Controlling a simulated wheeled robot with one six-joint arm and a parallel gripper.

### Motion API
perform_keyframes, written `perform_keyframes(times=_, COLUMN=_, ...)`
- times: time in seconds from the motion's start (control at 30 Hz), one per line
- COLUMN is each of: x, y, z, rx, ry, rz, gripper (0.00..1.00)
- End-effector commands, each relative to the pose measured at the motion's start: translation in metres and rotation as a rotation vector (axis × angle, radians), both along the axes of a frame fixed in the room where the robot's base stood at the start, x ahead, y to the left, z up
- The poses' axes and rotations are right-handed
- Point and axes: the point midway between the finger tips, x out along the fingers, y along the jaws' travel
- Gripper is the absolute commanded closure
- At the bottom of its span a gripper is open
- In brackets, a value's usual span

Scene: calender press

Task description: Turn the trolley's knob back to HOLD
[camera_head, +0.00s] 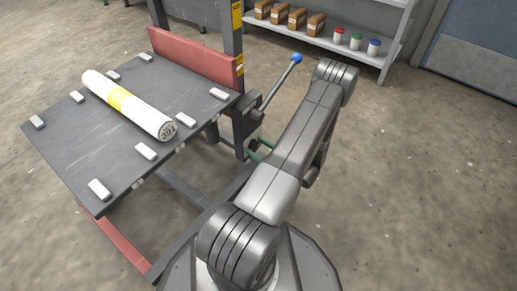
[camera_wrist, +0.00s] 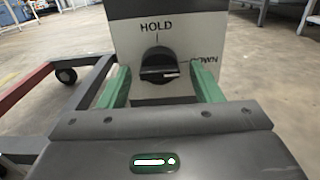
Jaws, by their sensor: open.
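In the wrist view, the black knob (camera_wrist: 157,66) sits on a pale panel (camera_wrist: 183,35) of the trolley. HOLD is printed above it and DOWN to its right. The knob's grip bar lies about level, with its white mark on the right, towards DOWN. My gripper (camera_wrist: 160,86) is open, its green fingers on either side of the knob with gaps showing. In the head view, my gripper (camera_head: 259,149) is low beside the trolley's dark top (camera_head: 75,150); I cannot make out the knob there.
A white roll (camera_head: 128,103) with a yellow band lies on the trolley top among several pale blocks. A lever with a blue ball (camera_head: 296,58) rises near my arm. A shelf (camera_head: 330,45) with boxes and jars stands behind. The floor at right is clear.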

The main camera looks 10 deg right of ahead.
Motion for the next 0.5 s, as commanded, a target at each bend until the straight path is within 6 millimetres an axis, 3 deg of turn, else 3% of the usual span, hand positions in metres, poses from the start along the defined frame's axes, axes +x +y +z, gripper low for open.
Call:
perform_keyframes(times=0.07, x=-0.0001, y=-0.0001, z=0.0, rx=0.0, ry=0.0, rz=0.0, gripper=0.45)
perform_keyframes(times=0.27, x=-0.0002, y=-0.0001, z=-0.0001, rx=0.0, ry=0.0, rz=0.0, gripper=0.85)
perform_keyframes(times=0.5, x=-0.0003, y=-0.0001, z=-0.0003, rx=-0.01, ry=-0.01, rz=0.0, gripper=0.86)
